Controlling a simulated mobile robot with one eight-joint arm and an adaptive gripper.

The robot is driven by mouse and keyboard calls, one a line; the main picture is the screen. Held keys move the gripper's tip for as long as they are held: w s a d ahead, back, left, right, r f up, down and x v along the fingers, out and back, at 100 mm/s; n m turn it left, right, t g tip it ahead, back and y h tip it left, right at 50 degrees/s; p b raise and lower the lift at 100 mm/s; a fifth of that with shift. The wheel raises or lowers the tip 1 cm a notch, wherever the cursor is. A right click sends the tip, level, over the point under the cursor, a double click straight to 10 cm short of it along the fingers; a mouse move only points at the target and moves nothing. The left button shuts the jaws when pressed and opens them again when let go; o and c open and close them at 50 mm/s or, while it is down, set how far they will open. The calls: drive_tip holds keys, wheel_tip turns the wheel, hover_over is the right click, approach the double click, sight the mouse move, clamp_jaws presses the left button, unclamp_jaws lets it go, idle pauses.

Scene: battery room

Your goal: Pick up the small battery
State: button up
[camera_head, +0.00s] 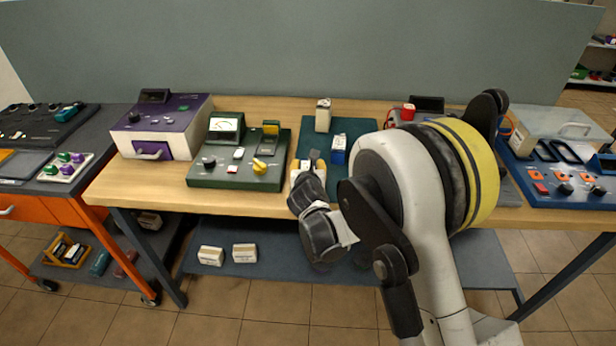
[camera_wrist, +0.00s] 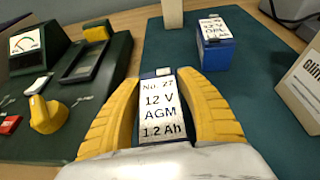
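A small battery (camera_wrist: 160,105) with a white top label reading "No. 27, 12 V AGM, 1.2 Ah" is between the two yellow fingers of my gripper (camera_wrist: 160,82) in the wrist view. The fingers lie close along both its sides; whether they press on it I cannot tell. In the head view my gripper (camera_head: 312,165) is low over the front of the green mat (camera_head: 307,133), and hides most of this battery. A blue battery (camera_head: 338,150) with a white top stands apart on the mat to the right, also in the wrist view (camera_wrist: 216,52).
A pale battery (camera_head: 323,116) stands at the back of the mat. A green tester (camera_head: 238,172) with a yellow knob is left of my gripper. A white box (camera_wrist: 303,88) is at right in the wrist view. A purple device (camera_head: 160,130) stands further left.

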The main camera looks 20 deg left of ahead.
clamp_jaws()
drive_tip(key=shift+r, duration=0.15)
